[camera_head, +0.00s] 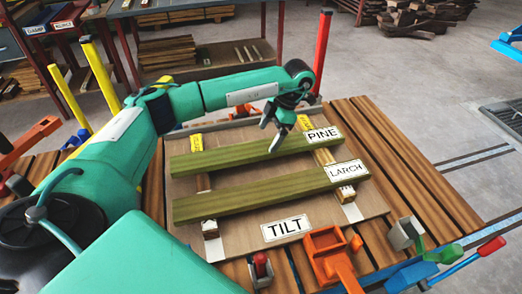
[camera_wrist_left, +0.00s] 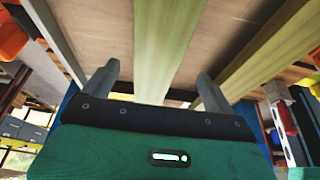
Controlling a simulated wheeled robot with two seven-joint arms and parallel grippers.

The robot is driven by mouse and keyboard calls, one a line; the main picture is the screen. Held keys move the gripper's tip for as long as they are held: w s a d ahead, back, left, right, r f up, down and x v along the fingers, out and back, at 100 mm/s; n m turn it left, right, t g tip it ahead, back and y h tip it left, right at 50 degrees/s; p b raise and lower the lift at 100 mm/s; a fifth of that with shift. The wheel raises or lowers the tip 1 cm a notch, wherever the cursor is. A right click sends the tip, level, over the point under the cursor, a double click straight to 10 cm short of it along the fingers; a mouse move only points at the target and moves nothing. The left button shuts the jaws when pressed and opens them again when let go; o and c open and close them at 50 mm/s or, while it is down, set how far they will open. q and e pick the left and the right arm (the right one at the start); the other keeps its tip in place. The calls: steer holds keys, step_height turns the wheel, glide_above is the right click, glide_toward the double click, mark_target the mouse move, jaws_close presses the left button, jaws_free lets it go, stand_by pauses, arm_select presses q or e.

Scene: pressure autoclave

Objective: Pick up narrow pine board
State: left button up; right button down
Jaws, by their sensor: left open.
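The narrow pine board (camera_head: 235,156) is a greenish strip with a white PINE label at its right end. It lies across two light crosspieces on the tilted-looking brown panel (camera_head: 235,232). The similar larch board (camera_head: 265,193) lies parallel, nearer to me, with a LARCH label. My left gripper (camera_head: 273,132) is open and empty, pointing down just above the pine board, right of its middle. In the left wrist view a board, apparently the pine one (camera_wrist_left: 165,40), runs between the two spread fingers. Contact is not visible. My right gripper is out of view.
A red post (camera_head: 322,50) stands behind the panel and yellow posts (camera_head: 98,68) stand at the left. An orange clamp (camera_head: 330,255) and a green-handled clamp (camera_head: 415,240) sit at the front edge. Slatted tabletop (camera_head: 400,165) is bare at right.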

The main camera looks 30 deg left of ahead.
mark_target(261, 147)
arm_select(q)
steer(key=x, duration=0.5)
steer(key=shift+a+r, duration=0.1)
steer(key=shift+a, duration=0.1)
steer(key=c, duration=1.3)
steer(key=shift+c, duration=0.7)
steer(key=shift+r, duration=0.1)
